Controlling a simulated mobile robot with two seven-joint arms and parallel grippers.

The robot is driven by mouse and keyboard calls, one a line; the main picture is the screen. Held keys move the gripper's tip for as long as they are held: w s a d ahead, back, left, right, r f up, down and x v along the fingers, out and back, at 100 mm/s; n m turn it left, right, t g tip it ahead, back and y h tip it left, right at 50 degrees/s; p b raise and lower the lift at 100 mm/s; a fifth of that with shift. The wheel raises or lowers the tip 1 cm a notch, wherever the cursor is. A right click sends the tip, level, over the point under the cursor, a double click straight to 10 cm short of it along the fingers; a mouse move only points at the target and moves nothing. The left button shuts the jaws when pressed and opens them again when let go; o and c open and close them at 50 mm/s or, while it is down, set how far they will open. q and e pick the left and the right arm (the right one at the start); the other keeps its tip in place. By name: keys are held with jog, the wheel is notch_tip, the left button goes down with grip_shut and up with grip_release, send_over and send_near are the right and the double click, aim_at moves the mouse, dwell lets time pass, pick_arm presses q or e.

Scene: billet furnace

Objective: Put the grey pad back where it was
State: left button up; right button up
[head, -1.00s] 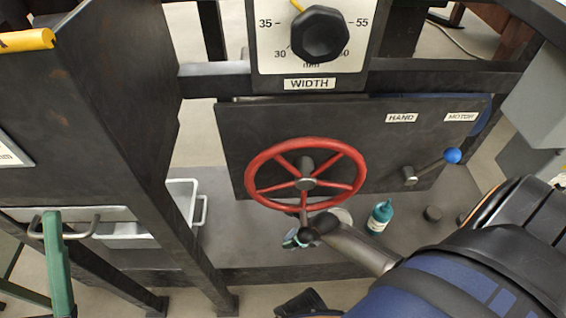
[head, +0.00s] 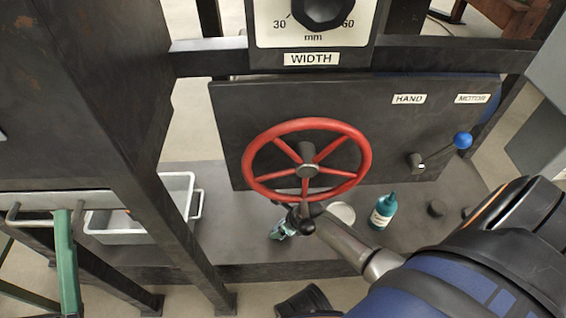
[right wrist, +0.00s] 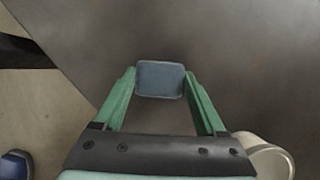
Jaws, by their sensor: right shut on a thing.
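The grey pad (right wrist: 160,80) is a small blue-grey block with rounded corners. In the right wrist view it sits between the tips of the green fingers of my right gripper (right wrist: 160,82), which is shut on it. Dark grey surface lies behind the pad in that view. In the head view my right gripper (head: 283,229) is below the lower rim of the red handwheel (head: 350,184), in front of the grey bench (head: 235,235). The pad cannot be made out clearly there. My left gripper is not in view.
A white tray (head: 110,238) stands at left behind a dark post (head: 170,220). A blue-knobbed lever (head: 440,152) is at right.

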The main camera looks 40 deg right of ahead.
jog(key=o, duration=1.3)
jog(key=shift+f, duration=0.1)
jog(key=shift+c, duration=0.2)
jog(key=p+v, duration=0.3)
jog(key=v, duration=0.2)
jog(key=shift+w+p, duration=0.1)
jog(key=shift+p, duration=0.3)
jog(key=s+d+p, duration=0.1)
jog(key=s, duration=0.2)
jog(key=s+p, duration=0.1)
jog(key=s, duration=0.3)
jog(key=s+d+p, duration=0.1)
jog(key=s, duration=0.3)
jog(key=shift+s+d+p, duration=0.1)
jog(key=shift+d+p, duration=0.25)
jog(key=shift+p, duration=0.05)
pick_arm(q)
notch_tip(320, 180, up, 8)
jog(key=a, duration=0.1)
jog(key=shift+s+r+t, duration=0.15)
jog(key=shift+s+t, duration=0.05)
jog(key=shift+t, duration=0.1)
pick_arm(e)
jog(key=shift+s+d, duration=0.1)
jog(key=shift+s, duration=0.3)
